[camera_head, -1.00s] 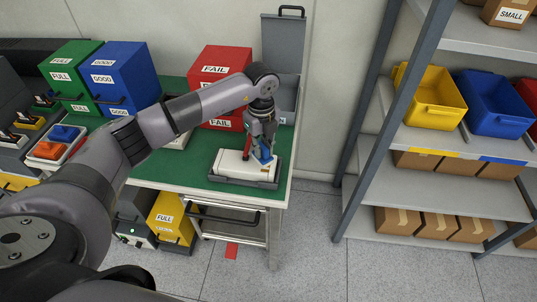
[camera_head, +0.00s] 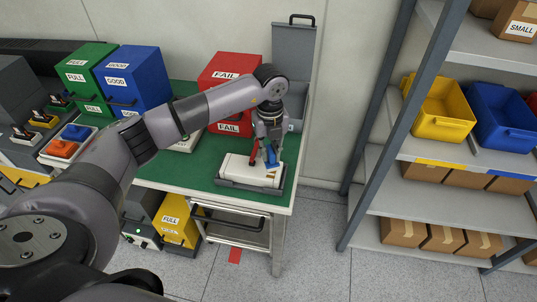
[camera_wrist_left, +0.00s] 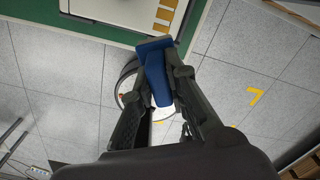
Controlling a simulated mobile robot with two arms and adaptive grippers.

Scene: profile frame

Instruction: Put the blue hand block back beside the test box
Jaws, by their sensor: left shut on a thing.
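My left gripper (camera_head: 268,152) is shut on a blue hand block (camera_head: 271,158), above the right part of the white test box in the head view. The blue block also shows between the two dark fingers in the left wrist view (camera_wrist_left: 158,75), where it overlaps the table edge. The white test box (camera_head: 240,170) lies on a dark grey base (camera_head: 232,183) near the front right corner of the green table. A corner of a white surface (camera_wrist_left: 120,12) shows at the top of the wrist view. I cannot tell whether the block touches the box. My right gripper is not in view.
A narrow red piece (camera_head: 255,153) shows beside my left gripper. Red FAIL bins (camera_head: 232,70) stand behind the test box, with an open grey case (camera_head: 294,48) beside them. A shelf rack (camera_head: 385,110) stands to the right, across a strip of clear floor.

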